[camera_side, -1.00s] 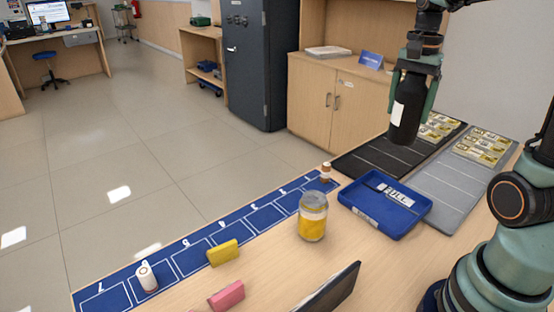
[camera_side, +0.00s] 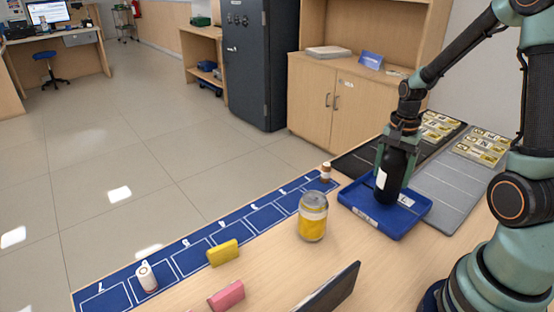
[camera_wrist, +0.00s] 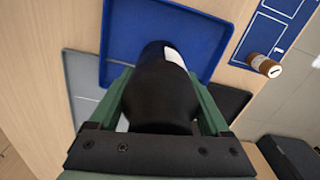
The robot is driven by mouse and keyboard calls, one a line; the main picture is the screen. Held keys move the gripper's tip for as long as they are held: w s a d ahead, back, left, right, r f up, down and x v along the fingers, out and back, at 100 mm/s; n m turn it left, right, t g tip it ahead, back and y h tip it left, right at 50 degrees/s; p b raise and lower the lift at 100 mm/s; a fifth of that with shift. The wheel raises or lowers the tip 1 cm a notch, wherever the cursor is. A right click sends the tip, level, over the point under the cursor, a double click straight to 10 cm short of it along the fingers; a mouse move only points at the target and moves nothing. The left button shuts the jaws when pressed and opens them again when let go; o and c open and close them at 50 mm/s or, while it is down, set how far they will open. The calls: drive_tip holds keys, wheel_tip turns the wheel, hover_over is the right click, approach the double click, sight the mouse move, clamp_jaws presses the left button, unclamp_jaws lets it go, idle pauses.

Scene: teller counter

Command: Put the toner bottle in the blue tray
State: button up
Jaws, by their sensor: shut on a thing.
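The toner bottle (camera_side: 391,178) is black with a white label and stands roughly upright. My gripper (camera_side: 402,150) is shut on its upper part. The blue tray (camera_side: 359,220) lies on the counter, and the bottle is inside its outline, low at its floor; I cannot tell if its base touches. In the wrist view the bottle (camera_wrist: 163,95) fills the space between my fingers, with the blue tray (camera_wrist: 122,35) behind it. Part of the tray's white lettering is hidden by the bottle.
A grey mat (camera_side: 445,190) lies right of the tray. A pink block (camera_side: 227,295) is in front.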

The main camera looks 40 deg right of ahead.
drive_tip(key=shift+f, duration=0.65)
drive_tip(key=shift+f, duration=0.25)
drive_tip(key=o, duration=1.6)
drive_tip(key=shift+c, duration=0.2)
drive_tip(key=shift+r, duration=0.1)
wheel_tip(320, 180, up, 12)
drive_tip(key=shift+r, duration=0.1)
drive_tip(key=a+r+n+t, duration=0.2)
drive_tip(key=a+r+n, duration=0.1)
drive_tip(key=a+n, duration=0.5)
drive_tip(key=s+a+r+n+t, duration=0.1)
drive_tip(key=a+r+n+t, duration=0.1)
drive_tip(key=a+n, duration=0.6)
drive_tip(key=shift+s+a+r+t, duration=0.25)
drive_tip(key=shift+a+r+t, duration=0.15)
drive_tip(key=shift+a+t, duration=0.55)
